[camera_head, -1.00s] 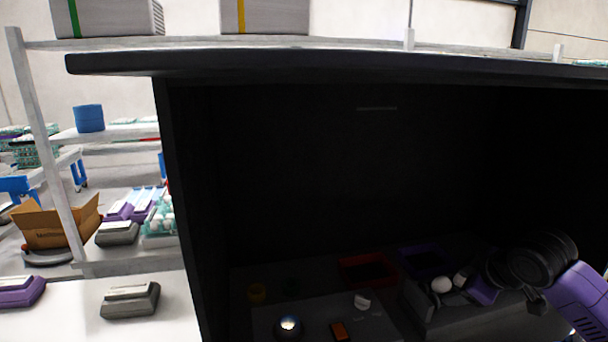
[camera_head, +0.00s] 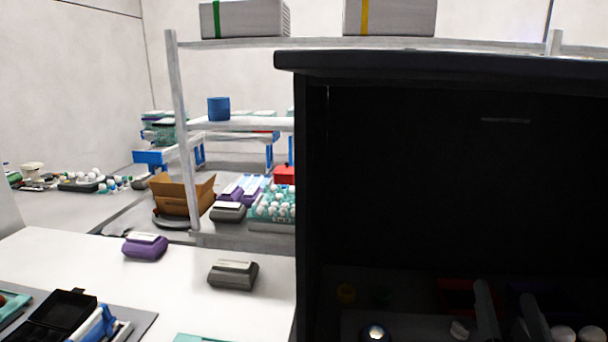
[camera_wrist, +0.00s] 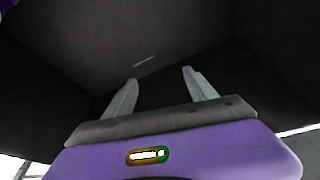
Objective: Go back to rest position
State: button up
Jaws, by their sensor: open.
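My gripper (camera_wrist: 160,76) is open in the wrist view, with two grey fingers spread apart and nothing between them. Beyond the fingers is the dark inside of the cabinet. In the head view the two pale fingers of my gripper (camera_head: 505,290) seem to stand up at the lower right, in front of the dark cabinet (camera_head: 410,180). White eggs (camera_head: 564,334) show close to its right at the bottom edge. The rest of my arm is not clear in the head view.
Inside the cabinet are a red tray (camera_head: 455,290), a shiny round object (camera_head: 375,333) and a small white piece (camera_head: 459,329). A white table (camera_head: 190,275) to the left holds a purple carton (camera_head: 144,247) and a grey carton (camera_head: 233,274). Shelves stand behind.

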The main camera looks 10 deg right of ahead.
jog(key=s+a+f+n+g+y, duration=0.1)
jog(key=s+a+f, duration=0.4)
jog(key=s, duration=0.5)
jog(key=s+a+f+n+g+y, duration=0.2)
jog(key=s+a+f+n+y, duration=0.1)
jog(key=s, duration=0.8)
jog(key=s+a+f+n+g+y, duration=0.2)
jog(key=s+a+f+n+y, duration=0.1)
jog(key=s+a+f, duration=0.4)
jog(key=s+f, duration=0.2)
jog(key=s, duration=0.1)
jog(key=shift+s+f+y, duration=0.25)
jog(key=shift+s+y, duration=0.05)
jog(key=shift+s, duration=0.05)
